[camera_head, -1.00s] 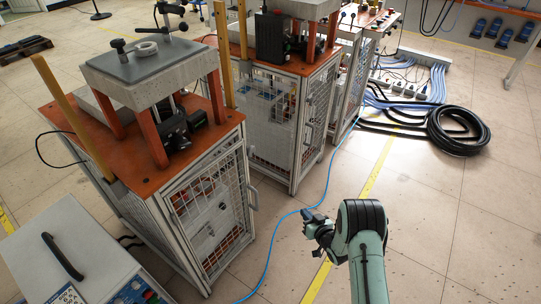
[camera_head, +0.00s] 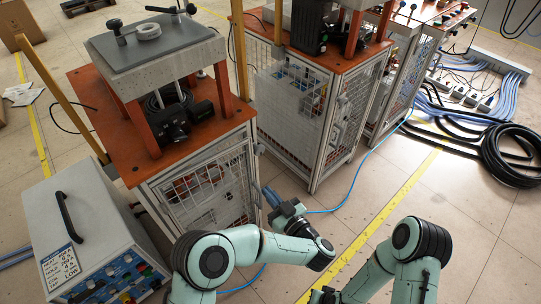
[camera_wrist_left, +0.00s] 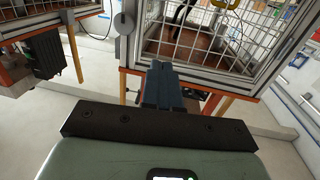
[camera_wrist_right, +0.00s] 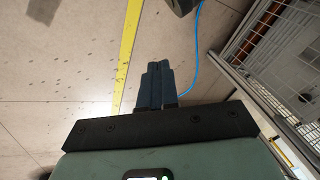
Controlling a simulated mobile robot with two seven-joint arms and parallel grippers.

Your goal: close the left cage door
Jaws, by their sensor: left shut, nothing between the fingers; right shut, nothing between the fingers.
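The left cage door (camera_head: 202,196) is a metal-framed wire mesh panel on the front of the left orange-topped cage. It looks close to its frame; I cannot tell whether it is fully shut. My left gripper (camera_head: 270,196) is shut and empty, just right of the door's free edge. In the left wrist view, its fingers (camera_wrist_left: 163,85) point toward the mesh front (camera_wrist_left: 215,35); contact is unclear. My right gripper (camera_head: 322,296) is low at the bottom edge of the head view. The right wrist view shows its fingers (camera_wrist_right: 155,85) shut and empty above the floor.
A second mesh cage (camera_head: 300,110) stands right of the left one. A grey control box (camera_head: 85,235) stands at the lower left. A blue cable (camera_head: 365,160) and a yellow stripe (camera_head: 395,205) cross the floor. Coiled black hose (camera_head: 510,155) lies at the right.

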